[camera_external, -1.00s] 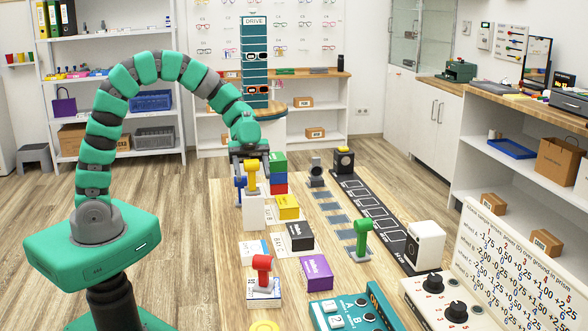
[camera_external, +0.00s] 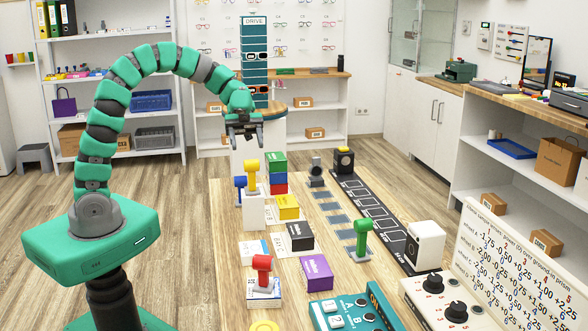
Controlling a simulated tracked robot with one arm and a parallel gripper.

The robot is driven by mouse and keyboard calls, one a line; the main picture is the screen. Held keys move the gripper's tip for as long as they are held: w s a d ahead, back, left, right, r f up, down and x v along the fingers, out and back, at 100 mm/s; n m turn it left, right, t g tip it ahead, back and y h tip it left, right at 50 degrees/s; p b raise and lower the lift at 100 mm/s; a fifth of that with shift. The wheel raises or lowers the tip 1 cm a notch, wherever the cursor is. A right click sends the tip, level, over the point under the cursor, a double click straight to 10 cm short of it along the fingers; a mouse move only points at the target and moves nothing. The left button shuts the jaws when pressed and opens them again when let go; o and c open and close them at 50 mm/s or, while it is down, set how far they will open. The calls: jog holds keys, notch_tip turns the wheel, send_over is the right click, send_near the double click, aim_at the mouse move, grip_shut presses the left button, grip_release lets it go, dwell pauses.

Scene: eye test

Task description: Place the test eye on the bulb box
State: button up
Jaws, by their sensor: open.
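Several upright pieces with coloured round heads look like test eyes; I cannot tell which one the task means. A yellow piece (camera_external: 252,173) stands upright on a tall white box (camera_external: 255,211). A blue one (camera_external: 240,187) is just left of it, a red one (camera_external: 263,267) stands on a low white-and-blue box (camera_external: 264,294), and a green one (camera_external: 361,236) stands at the right. The box labels are too small to read, so I cannot tell which is the bulb box. My gripper (camera_external: 246,142) is open and empty, above the yellow piece and apart from it.
Yellow (camera_external: 287,206), black (camera_external: 299,237) and purple (camera_external: 316,272) boxes lie along the table, near a stack topped by a green box (camera_external: 276,161). A teal panel (camera_external: 345,315) is in front. A black track strip (camera_external: 385,220) runs at the right.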

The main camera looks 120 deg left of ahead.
notch_tip(320, 180, up, 3)
jog(key=n+g+y, duration=0.2)
jog(key=g+y, duration=0.1)
jog(key=y, duration=0.1)
send_over(249, 164)
jog(key=shift+r, duration=0.1)
jog(key=w+d+r+n+t+y, duration=0.2)
jog(key=w+d+r+n+y, duration=0.1)
jog(key=d+r, duration=0.65)
jog(key=w+d+r+n+t+y, duration=0.25)
jog(key=d+r, duration=0.35)
jog(key=r, duration=0.6)
jog(key=s+d+r+t, duration=0.2)
jog(key=d+r, duration=0.2)
jog(key=r, duration=0.3)
jog(key=s+d+r+n+t, duration=0.1)
jog(key=s+d+r+t, duration=0.1)
jog(key=d+r, duration=0.2)
notch_tip(249, 164, up, 3)
jog(key=shift+f, duration=0.15)
jog(key=shift+s+d+n, duration=0.1)
jog(key=shift+n, duration=0.15)
notch_tip(249, 164, up, 4)
jog(key=p, duration=0.3)
jog(key=shift+f+p, duration=0.25)
jog(key=shift+p, duration=0.05)
